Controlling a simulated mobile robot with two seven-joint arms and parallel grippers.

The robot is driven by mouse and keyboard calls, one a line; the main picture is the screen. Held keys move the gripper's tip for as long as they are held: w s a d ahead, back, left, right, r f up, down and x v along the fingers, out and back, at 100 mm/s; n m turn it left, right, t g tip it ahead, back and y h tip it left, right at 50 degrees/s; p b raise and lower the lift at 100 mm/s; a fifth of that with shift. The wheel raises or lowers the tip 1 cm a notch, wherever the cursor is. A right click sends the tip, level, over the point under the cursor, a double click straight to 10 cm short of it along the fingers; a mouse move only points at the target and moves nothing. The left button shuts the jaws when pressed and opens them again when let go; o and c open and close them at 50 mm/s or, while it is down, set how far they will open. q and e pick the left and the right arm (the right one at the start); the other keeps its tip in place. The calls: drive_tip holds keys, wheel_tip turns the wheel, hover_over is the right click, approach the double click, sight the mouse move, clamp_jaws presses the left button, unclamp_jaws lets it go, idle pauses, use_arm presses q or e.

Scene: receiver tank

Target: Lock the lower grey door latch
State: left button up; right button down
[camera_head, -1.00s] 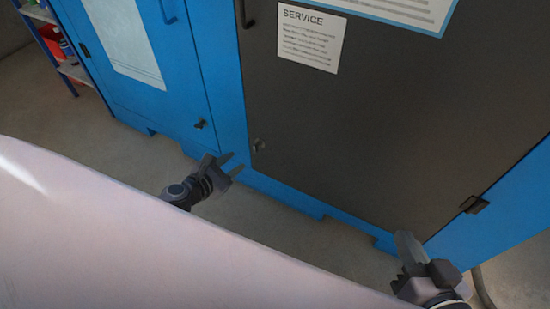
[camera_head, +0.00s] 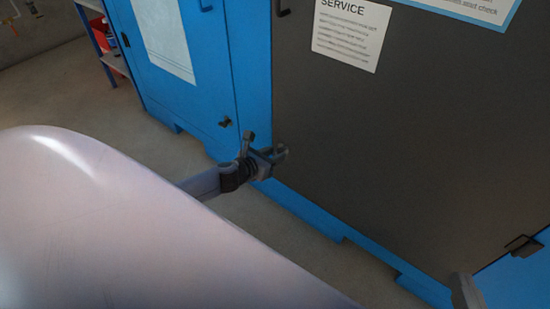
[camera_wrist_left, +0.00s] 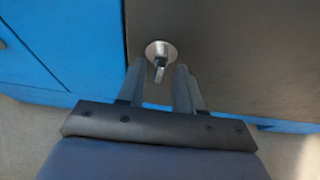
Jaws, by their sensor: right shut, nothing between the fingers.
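The lower grey door latch (camera_wrist_left: 159,52) is a round metal base with a short handle on the dark grey door (camera_head: 400,130), near its left edge. In the left wrist view the handle points down toward the gap between my left fingers. My left gripper (camera_head: 266,146) is open, close in front of the latch, and covers most or all of it in the head view. In the left wrist view the left gripper (camera_wrist_left: 159,80) has one finger on each side of the handle's line; contact cannot be told. My right gripper (camera_head: 465,290) is shut and empty at the bottom right, partly cut off.
A blue door (camera_head: 190,60) with its own small latch (camera_head: 225,122) is to the left. A hinge (camera_head: 523,245) is at the grey door's lower right. A SERVICE sheet (camera_head: 350,33) is on the grey door. A shelf (camera_head: 108,45) stands far left.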

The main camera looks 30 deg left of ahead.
use_arm(q)
drive_tip(key=shift+w+f, duration=0.2)
drive_tip(key=shift+w, duration=0.3)
clamp_jaws()
